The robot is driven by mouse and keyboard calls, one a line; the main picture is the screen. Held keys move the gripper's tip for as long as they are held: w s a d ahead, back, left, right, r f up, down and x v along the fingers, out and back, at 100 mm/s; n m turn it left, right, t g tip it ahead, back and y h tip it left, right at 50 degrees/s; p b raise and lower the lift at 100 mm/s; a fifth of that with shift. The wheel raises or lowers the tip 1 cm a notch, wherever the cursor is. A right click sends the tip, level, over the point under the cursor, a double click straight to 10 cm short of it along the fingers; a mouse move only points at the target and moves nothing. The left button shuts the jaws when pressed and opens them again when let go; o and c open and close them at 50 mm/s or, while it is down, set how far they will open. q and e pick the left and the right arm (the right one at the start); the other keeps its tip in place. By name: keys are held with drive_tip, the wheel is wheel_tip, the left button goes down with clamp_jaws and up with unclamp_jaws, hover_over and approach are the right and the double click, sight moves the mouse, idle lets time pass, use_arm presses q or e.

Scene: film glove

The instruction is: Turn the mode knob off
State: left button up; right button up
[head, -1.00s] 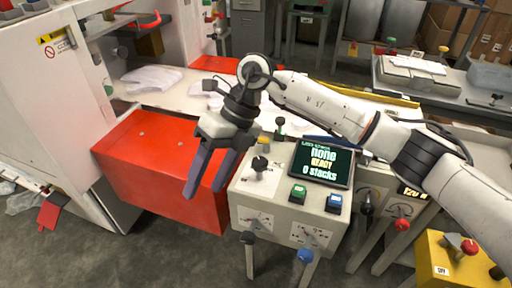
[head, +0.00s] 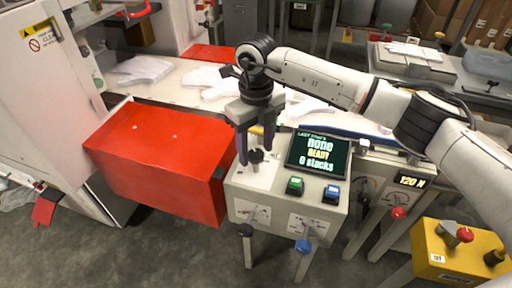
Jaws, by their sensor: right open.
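A grey control console (head: 236,203) stands in the middle of the head view. My right gripper (head: 256,150) is open, pointing down, with one dark finger on each side of this knob. I cannot tell whether the fingers touch it. A black-knobbed lever (head: 245,230) and a blue-knobbed lever (head: 304,246) stick out of the console's front. My left gripper is not in view.
The screen (head: 318,153) reads "none", "READY", "0 stacks". A green button (head: 295,186) and a blue button (head: 331,194) sit below it. A red box (head: 150,165) stands left, a yellow box (head: 445,262) lower right. White glove-shaped sheets (head: 140,70) lie on the table behind.

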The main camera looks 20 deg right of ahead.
drive_tip(key=shift+f, duration=0.3)
drive_tip(key=c, duration=1)
drive_tip(key=shift+c, duration=0.2)
